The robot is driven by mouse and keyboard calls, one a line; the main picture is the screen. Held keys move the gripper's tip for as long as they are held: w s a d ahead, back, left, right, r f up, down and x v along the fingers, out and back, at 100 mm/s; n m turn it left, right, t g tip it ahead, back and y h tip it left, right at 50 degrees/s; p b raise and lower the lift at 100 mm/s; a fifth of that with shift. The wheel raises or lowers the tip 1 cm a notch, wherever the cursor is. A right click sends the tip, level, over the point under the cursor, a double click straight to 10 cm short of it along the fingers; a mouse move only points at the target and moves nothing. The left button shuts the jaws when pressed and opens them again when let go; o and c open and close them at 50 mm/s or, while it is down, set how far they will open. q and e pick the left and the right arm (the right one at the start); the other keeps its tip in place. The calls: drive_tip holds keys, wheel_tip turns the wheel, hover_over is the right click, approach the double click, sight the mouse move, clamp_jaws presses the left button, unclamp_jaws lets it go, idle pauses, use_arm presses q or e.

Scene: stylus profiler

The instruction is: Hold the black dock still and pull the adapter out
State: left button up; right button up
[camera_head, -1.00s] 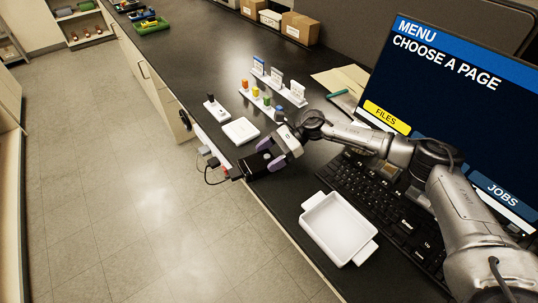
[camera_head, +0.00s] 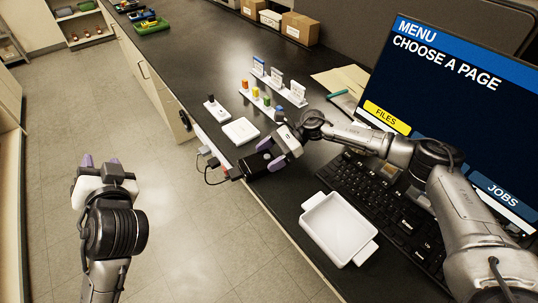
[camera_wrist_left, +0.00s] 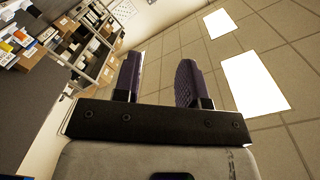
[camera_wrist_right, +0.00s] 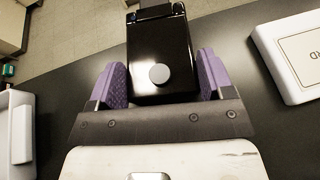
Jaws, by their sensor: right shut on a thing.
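The black dock (camera_head: 254,166) sits near the front edge of the dark counter. My right gripper (camera_head: 268,155) is shut on it; in the right wrist view a purple finger lies on each side of the dock (camera_wrist_right: 157,65), with a grey round spot on its top. What looks like the adapter (camera_head: 226,173), a small dark piece with red, is at the dock's outer end by the counter edge; a thin cable loops beside it. My left gripper (camera_head: 101,164) is open and empty over the floor, well left of the dock. Its parted fingers (camera_wrist_left: 159,80) show in the left wrist view.
A white tray (camera_head: 337,225) lies right of the dock, before the keyboard (camera_head: 388,205) and monitor (camera_head: 455,110). A white pad (camera_head: 240,131) and small racks with coloured caps (camera_head: 262,103) stand behind. The floor left of the counter is clear.

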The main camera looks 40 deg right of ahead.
use_arm(q)
drive_tip(key=w+d+m+t+h, duration=0.2)
drive_tip(key=w+d+m+h, duration=0.1)
drive_tip(key=w+d+m, duration=0.15)
drive_tip(key=m+g+h, duration=1.2)
drive_tip(key=m+g, duration=0.4)
drive_tip(key=g, duration=0.3)
approach(230, 176)
drive_tip(key=shift+n, duration=0.25)
drive_tip(key=shift+w+d+f, duration=0.1)
drive_tip(key=shift+d+f, duration=0.2)
drive_tip(key=shift+d, duration=1.35)
drive_tip(key=shift+w+d+f, duration=0.1)
drive_tip(key=shift+d+f, duration=0.15)
drive_tip(key=shift+d, duration=1.4)
drive_tip(key=shift+w+d+f, duration=0.1)
drive_tip(key=shift+d+f, duration=0.2)
drive_tip(key=shift+d, duration=1.35)
drive_tip(key=shift+s, duration=0.1)
drive_tip(key=shift+f, duration=0.1)
clamp_jaws()
